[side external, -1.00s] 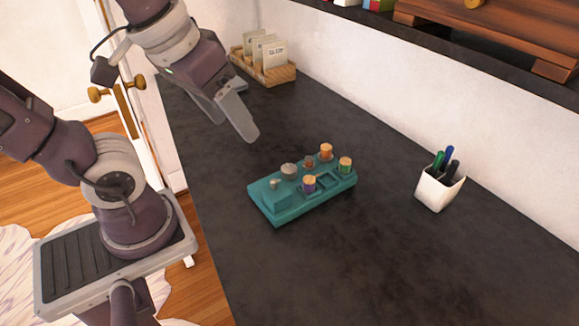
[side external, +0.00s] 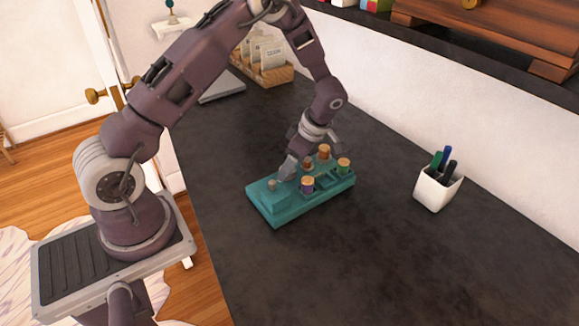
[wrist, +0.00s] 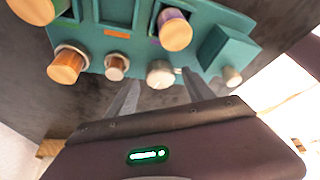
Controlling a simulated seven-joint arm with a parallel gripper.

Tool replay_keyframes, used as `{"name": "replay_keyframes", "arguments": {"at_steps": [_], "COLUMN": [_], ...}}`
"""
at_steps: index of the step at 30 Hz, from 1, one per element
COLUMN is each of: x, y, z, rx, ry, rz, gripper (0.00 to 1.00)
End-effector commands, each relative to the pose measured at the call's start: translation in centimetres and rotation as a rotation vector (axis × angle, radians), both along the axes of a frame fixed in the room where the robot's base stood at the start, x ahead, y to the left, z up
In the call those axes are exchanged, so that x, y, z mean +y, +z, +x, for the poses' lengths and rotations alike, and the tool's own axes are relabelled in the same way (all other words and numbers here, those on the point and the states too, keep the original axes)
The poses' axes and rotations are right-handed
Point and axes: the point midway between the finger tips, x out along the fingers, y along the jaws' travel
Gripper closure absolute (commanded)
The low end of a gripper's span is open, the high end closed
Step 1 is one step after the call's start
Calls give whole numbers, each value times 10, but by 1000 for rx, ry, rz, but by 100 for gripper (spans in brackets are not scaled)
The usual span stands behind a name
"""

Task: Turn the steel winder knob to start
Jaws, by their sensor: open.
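The teal block (side external: 290,205) lies on the dark counter and also fills the top of the wrist view (wrist: 120,18). A round steel knob (wrist: 160,73) is on it, with a smaller metal knob (wrist: 233,76) beside a raised part; the smaller knob also shows in the side view (side external: 272,185). My gripper (side external: 308,155) is low over the block, and in the wrist view its open fingers (wrist: 158,88) lie on either side of the round steel knob. I cannot tell whether they touch it. In the side view a finger hides that knob.
Cork-topped vials stand in the block close to the fingers: purple (side external: 307,186), green (side external: 343,166) and orange (side external: 323,152). A white pen cup (side external: 437,190) is at right. A wooden card box (side external: 268,70) is at the back. The front counter is clear.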

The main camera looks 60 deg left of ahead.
Motion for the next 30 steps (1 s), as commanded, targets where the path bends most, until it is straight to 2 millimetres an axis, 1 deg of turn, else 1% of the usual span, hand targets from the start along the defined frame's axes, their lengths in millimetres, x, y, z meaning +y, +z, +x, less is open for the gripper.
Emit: {"name": "replay_keyframes", "arguments": {"at_steps": [1, 4, 11, 12, 20, 21, 26, 30], "x": [2, 4, 4, 4, 4, 4, 4, 4], "y": [-6, -12, -13, -13, -12, -12, -12, -12], "z": [-2, -3, -3, -3, -3, -3, -3, -3], "rx": [3, 1, 0, 0, 0, 0, 0, 1], "ry": [2, -1, -1, -1, -1, -1, -12, -56], "rz": [-1, -2, -1, -1, -1, -1, -1, 0], "gripper": [39, 39, 39, 47, 98, 100, 100, 100]}}
